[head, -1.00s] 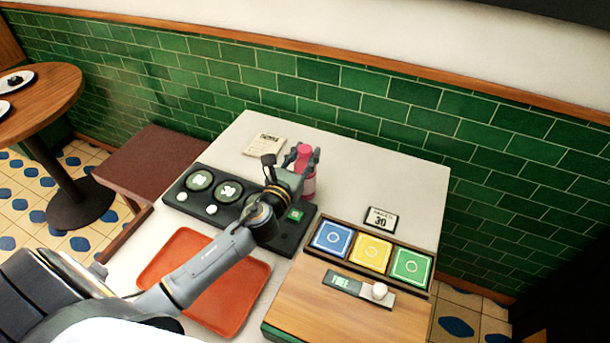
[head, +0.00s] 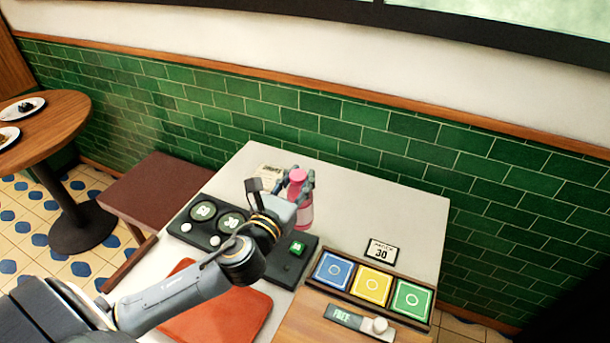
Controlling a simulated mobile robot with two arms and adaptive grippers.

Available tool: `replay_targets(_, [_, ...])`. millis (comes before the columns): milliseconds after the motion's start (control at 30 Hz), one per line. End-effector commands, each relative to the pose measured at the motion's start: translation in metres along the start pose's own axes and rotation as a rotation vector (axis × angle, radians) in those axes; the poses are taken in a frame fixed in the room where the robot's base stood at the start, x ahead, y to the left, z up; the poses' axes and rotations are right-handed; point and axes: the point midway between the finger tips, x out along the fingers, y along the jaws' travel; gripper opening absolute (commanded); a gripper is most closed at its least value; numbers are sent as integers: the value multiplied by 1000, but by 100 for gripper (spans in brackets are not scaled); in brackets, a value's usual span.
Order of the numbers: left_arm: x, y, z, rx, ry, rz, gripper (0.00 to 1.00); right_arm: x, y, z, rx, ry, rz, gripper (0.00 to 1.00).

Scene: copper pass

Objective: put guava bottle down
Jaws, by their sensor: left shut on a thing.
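The guava bottle (head: 305,214) is pink with a pink cap and stands out behind my left gripper in the head view, at the far side of the black panel. My left gripper (head: 301,184) is shut on the bottle, near its upper part. The bottle looks upright. Its base is partly hidden, so I cannot tell whether it touches the white table (head: 404,212). My right gripper is not in view.
The black panel (head: 284,266) with round dials and a green button lies in front of the bottle. A red tray (head: 222,315) is nearer. The table's back right is clear.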

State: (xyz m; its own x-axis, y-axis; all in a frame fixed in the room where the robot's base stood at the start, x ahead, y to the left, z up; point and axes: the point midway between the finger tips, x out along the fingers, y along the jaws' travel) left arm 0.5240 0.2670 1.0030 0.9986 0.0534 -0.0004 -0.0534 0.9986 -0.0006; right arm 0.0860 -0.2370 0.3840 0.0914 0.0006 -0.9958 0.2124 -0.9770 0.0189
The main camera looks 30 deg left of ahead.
Motion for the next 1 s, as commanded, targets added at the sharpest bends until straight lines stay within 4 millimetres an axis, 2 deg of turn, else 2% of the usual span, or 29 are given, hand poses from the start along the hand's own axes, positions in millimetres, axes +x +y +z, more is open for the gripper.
replay_targets(100, [-26, -6, 11, 1, -1, -3, 0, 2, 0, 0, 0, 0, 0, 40])
replay_targets(333, [-56, -13, 24, 0, -3, -1, 0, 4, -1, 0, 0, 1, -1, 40])
replay_targets(433, [-62, -24, 19, -3, 1, -8, 0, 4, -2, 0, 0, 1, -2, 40])
replay_targets(600, [-67, -59, 2, -4, 0, -38, 0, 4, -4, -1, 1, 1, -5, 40])
replay_targets(700, [-75, -72, 0, -4, -1, -52, 0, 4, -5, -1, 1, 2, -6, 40])
replay_targets(900, [-102, -73, 12, -2, -1, -55, 0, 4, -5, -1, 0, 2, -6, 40])
replay_targets(1000, [-108, -72, 16, 2, -4, -55, 0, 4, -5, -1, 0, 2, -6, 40])
